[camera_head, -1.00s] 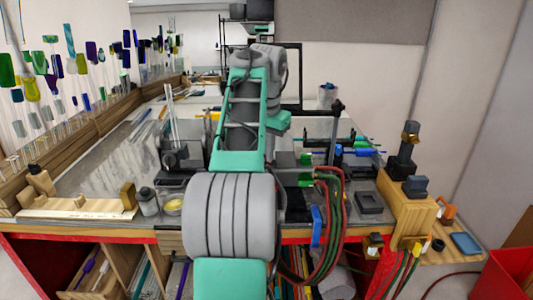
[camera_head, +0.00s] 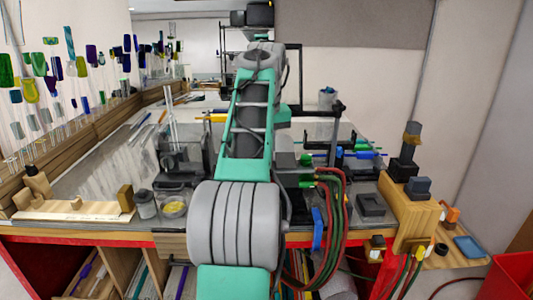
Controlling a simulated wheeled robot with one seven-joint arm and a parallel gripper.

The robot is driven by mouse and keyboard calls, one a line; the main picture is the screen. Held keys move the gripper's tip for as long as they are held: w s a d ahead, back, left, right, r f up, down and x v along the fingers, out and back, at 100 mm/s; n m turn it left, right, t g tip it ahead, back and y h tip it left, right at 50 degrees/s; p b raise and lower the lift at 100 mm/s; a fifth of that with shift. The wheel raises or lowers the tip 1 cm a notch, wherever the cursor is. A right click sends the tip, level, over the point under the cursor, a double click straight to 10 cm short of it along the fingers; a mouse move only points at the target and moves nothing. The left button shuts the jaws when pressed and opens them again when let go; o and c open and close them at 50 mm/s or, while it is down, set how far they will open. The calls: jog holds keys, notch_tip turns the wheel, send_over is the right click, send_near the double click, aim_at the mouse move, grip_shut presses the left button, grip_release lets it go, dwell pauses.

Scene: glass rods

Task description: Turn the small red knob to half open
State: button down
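I cannot make out the small red knob in the head view. Red and green hoses (camera_head: 335,215) run up over the bench's front edge to a dark fitting with green parts (camera_head: 308,160), just right of my arm. The knob could be too small to see or hidden behind the arm. My arm reaches up through the middle of the view, over the bench. My gripper is not in view; the arm's own links cover that area.
A wooden block with a black post (camera_head: 405,165) stands at the bench's right edge. A wooden board (camera_head: 75,210), jars (camera_head: 146,204) and a dark stand (camera_head: 183,160) are on the left. Red bins are at floor level.

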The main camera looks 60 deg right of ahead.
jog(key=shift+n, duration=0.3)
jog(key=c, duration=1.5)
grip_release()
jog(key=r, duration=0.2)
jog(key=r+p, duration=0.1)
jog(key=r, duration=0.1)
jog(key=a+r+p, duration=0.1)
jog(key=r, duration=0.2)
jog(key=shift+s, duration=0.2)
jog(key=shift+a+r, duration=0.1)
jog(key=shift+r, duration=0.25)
